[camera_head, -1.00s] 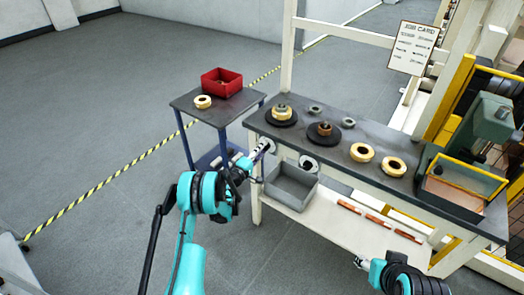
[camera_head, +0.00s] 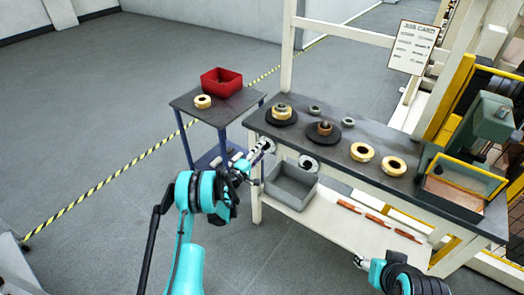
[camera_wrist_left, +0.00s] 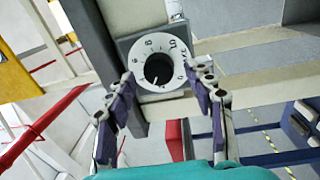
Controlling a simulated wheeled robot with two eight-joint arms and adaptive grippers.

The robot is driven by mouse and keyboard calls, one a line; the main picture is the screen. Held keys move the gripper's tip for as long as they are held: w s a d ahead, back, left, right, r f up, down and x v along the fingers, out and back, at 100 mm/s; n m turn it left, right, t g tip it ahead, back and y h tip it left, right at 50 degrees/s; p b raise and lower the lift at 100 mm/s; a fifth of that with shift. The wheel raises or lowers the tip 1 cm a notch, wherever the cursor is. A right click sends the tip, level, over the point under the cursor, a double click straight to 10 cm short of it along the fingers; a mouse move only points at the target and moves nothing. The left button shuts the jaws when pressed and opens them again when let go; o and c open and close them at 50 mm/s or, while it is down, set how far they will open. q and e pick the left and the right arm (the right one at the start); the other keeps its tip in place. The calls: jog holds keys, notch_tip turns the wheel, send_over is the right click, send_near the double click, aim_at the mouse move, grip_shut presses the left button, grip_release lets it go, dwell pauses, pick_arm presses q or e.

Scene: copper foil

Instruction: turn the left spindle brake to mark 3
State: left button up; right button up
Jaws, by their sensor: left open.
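The left spindle brake is a round white dial on the bench's front edge (camera_head: 270,144), with a black knob (camera_wrist_left: 158,69) in the left wrist view. Dark figures ring the knob, and a pale pointer line on it points down and slightly left. Which figure it meets is too small to tell. My left gripper (camera_head: 260,152) is in front of the dial. In the left wrist view its open fingers (camera_wrist_left: 162,80) stand on either side of the knob; contact is not clear. My right gripper (camera_head: 359,262) is low at the lower right, its jaws too small to read.
A second dial (camera_head: 308,163) sits right of the first, above a grey bin (camera_head: 291,187) on the lower shelf. The dark bench top (camera_head: 297,131) carries spools and rings. A side table (camera_head: 220,109) with a red box (camera_head: 221,80) stands left. Open floor lies further left.

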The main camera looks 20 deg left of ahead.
pick_arm(q)
jog(key=v, duration=0.6)
jog(key=shift+s, duration=0.15)
jog(key=s+d+r+m+g, duration=0.35)
jog(key=s+d+r, duration=0.2)
jog(key=r, duration=0.35)
jog(key=s+d+r+m+g, duration=0.35)
jog(key=s+d+r, duration=0.2)
jog(key=r, duration=0.25)
jog(key=s+a+m+g+y, duration=0.1)
jog(key=s+m+g+y, duration=0.1)
jog(key=s, duration=1.2)
jog(key=s+a+m+g+y, duration=0.1)
jog(key=s+m+y, duration=0.3)
jog(key=s, duration=1.1)
jog(key=shift+s+a+f+m+g, duration=0.25)
jog(key=shift+s+f+m+g, duration=0.05)
jog(key=shift+f+g, duration=0.15)
